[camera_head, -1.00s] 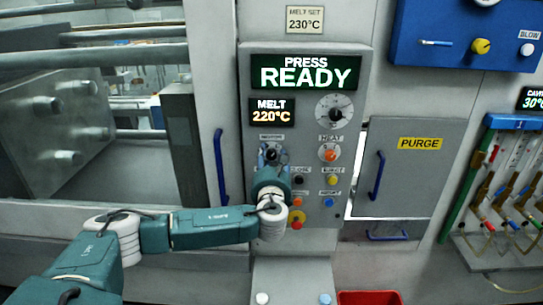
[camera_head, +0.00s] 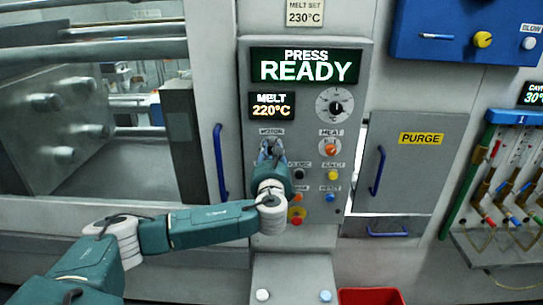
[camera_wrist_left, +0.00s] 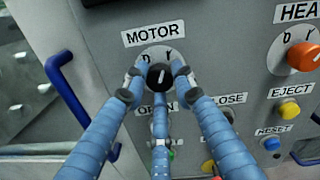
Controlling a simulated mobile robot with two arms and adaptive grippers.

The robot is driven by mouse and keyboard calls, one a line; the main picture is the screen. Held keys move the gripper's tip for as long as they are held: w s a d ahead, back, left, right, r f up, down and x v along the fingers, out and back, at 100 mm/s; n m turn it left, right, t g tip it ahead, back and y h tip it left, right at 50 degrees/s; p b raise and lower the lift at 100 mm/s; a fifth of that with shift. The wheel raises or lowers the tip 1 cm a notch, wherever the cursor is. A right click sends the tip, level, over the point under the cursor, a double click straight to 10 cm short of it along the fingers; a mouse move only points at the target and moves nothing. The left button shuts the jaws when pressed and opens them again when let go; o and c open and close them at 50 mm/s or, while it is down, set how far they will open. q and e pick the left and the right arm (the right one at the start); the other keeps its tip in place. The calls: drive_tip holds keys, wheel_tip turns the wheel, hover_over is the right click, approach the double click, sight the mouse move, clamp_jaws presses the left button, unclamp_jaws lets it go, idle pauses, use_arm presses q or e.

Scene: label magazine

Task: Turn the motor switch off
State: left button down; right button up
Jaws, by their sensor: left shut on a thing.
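The black motor switch (camera_wrist_left: 159,77) sits under the MOTOR label on the grey control panel, in the middle of the left wrist view. Its white mark stands near upright, tipped slightly to the right. My left gripper (camera_wrist_left: 158,80) has its blue fingers around the knob, shut on it from both sides and from below. In the head view my left gripper (camera_head: 271,152) is at the motor switch, and the hand and wrist hide most of the knob. The panel screen (camera_head: 306,66) reads PRESS READY. My right gripper is out of view.
The orange heat knob (camera_head: 330,149) is right of the motor switch. Close, eject and reset buttons (camera_head: 330,198) lie below. The purge door (camera_head: 412,165) with a blue handle is further right. A red bin (camera_head: 369,297) stands below.

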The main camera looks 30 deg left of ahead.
use_arm(q)
drive_tip(key=n+b, duration=0.7)
drive_tip(key=n, duration=0.4)
drive_tip(key=shift+n, duration=0.3)
drive_tip(key=shift+b, duration=0.3)
drive_tip(key=c, duration=1.4)
unclamp_jaws()
drive_tip(key=shift+s, duration=0.1)
drive_tip(key=v, duration=1.1)
drive_tip(key=shift+s, duration=0.4)
